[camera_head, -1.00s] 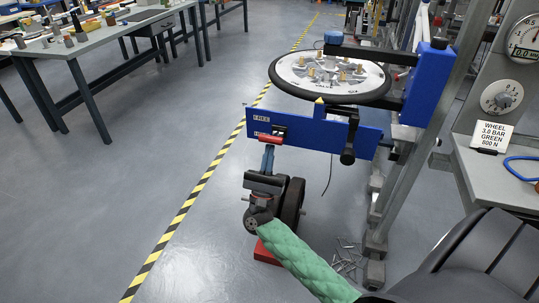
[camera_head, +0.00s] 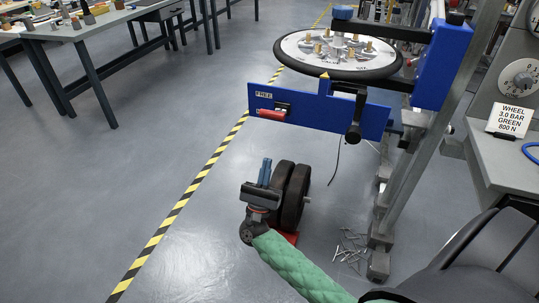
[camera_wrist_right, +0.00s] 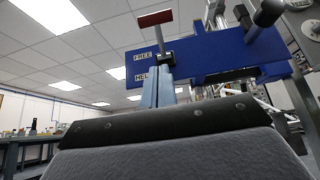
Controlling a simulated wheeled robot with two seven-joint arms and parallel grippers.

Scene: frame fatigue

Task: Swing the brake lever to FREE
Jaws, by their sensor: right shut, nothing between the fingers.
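The brake lever has a red grip (camera_head: 271,115) on a dark pivot at the left end of a blue plate (camera_head: 330,112). A FREE label (camera_head: 264,94) sits above; the grip partly covers a lower label in the head view. The wrist view shows the red grip (camera_wrist_right: 155,18) on a thin stem, with the FREE (camera_wrist_right: 143,56) and HELD (camera_wrist_right: 143,76) labels beside the pivot. I cannot tell which label the lever marks. My right gripper (camera_head: 265,165) is below the grip, apart from it, fingers pointing up, shut and empty. My left gripper is not in view.
A black-knobbed handle (camera_head: 353,132) hangs at the plate's right. A metal upright (camera_head: 430,135) stands at right, beside a bench with a sign (camera_head: 509,120).

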